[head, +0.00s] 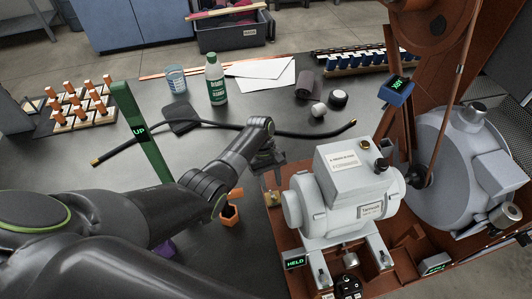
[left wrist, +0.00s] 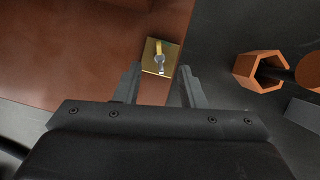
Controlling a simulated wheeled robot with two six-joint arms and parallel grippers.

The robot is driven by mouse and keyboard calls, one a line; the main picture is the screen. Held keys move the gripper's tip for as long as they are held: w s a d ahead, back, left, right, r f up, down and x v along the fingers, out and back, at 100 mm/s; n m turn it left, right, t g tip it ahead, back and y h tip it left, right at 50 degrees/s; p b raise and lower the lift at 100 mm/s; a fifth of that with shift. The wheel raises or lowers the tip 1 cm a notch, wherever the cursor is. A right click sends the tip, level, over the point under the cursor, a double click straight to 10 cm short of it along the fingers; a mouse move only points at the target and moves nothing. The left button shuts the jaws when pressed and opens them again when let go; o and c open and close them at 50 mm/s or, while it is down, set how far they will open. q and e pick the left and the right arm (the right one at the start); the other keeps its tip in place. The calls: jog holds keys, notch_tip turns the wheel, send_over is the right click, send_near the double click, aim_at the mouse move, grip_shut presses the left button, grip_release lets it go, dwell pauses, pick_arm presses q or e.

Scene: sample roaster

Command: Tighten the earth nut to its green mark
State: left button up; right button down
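A small square brass plate (left wrist: 150,68) sits on the reddish-brown base in the left wrist view. On it is a small silver fitting (left wrist: 158,62), which looks like the earth nut, with a yellow strip and a greenish spot (left wrist: 168,44) beside it. Its exact turn is too small to tell. My left gripper (left wrist: 158,80) is open and empty, its two fingers pointing at the plate with the fitting between their lines, apart from it. In the head view my left gripper (head: 268,162) hangs above the base's left edge, near the brass plate (head: 271,199). My right gripper is not in view.
A grey motor (head: 350,195) stands right of the plate, with a "HELD" display (head: 295,262) in front. An orange hexagonal piece (head: 230,213) lies on the dark table; it also shows in the left wrist view (left wrist: 247,72). A green "UP" post (head: 140,130) and black cable (head: 215,125) are nearby.

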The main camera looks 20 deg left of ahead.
pick_arm(q)
jog(key=v, duration=1.3)
jog(key=shift+r, duration=0.1)
jog(key=shift+c, duration=0.3)
